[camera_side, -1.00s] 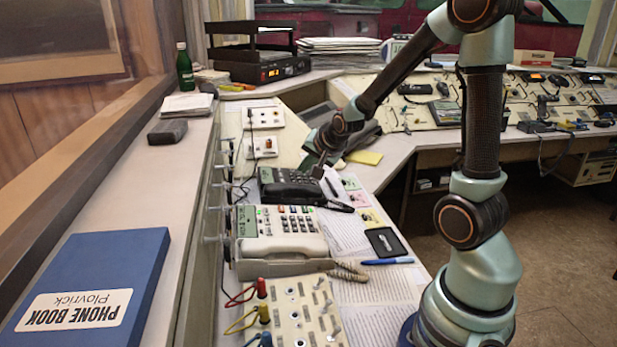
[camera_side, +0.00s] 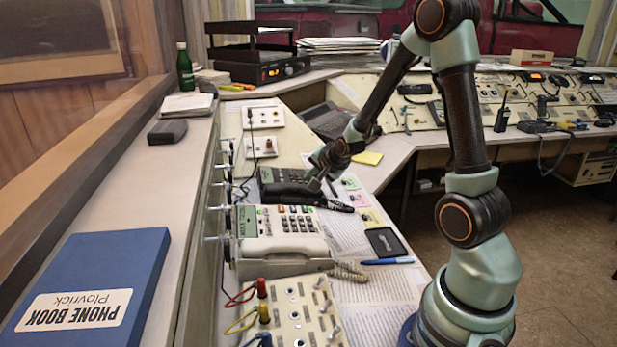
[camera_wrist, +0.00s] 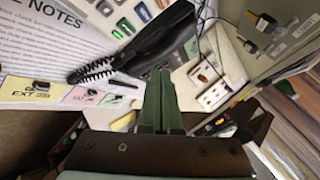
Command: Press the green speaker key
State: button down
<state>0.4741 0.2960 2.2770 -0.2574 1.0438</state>
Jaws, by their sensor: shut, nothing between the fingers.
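A cream desk phone (camera_side: 270,250) stands on the desk in the side view, with small coloured keys. My gripper (camera_side: 315,185) is shut and empty, over the near side of the black phone (camera_side: 268,176), just beyond the cream phone. In the wrist view my shut fingers (camera_wrist: 159,76) point at the black handset (camera_wrist: 155,45), which lies between them and the green keys. Contact cannot be told.
A jack panel (camera_side: 280,318) with coloured plugs stands nearest the camera. Papers, a blue pen (camera_side: 387,261) and a dark pad (camera_side: 384,242) lie right of the phones. A blue phone book (camera_side: 100,275) lies on the left ledge.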

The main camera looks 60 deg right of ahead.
aim_at(308, 211)
jog(key=shift+w+a+f, duration=0.1)
jog(key=shift+a+f, duration=0.05)
jog(key=shift+f, duration=0.95)
jog(key=shift+w+a+f, duration=0.1)
jog(key=shift+w+f, duration=0.05)
jog(key=shift+f, duration=0.9)
jog(key=shift+w+a+f, duration=0.1)
jog(key=shift+a+f, duration=0.05)
jog(key=shift+f, duration=0.95)
jog(key=shift+f, duration=0.15)
jog(key=shift+f, duration=0.25)
jog(key=shift+f, duration=0.35)
jog(key=shift+r, duration=0.1)
jog(key=shift+d+r, duration=0.1)
jog(key=shift+r, duration=0.55)
jog(key=shift+r, duration=0.1)
jog(key=shift+s+d+r, duration=0.15)
jog(key=shift+s+r, duration=0.05)
jog(key=shift+r, duration=1)
jog(key=shift+s+d+r, duration=0.1)
jog(key=shift+s+r, duration=0.05)
jog(key=shift+r, duration=1.05)
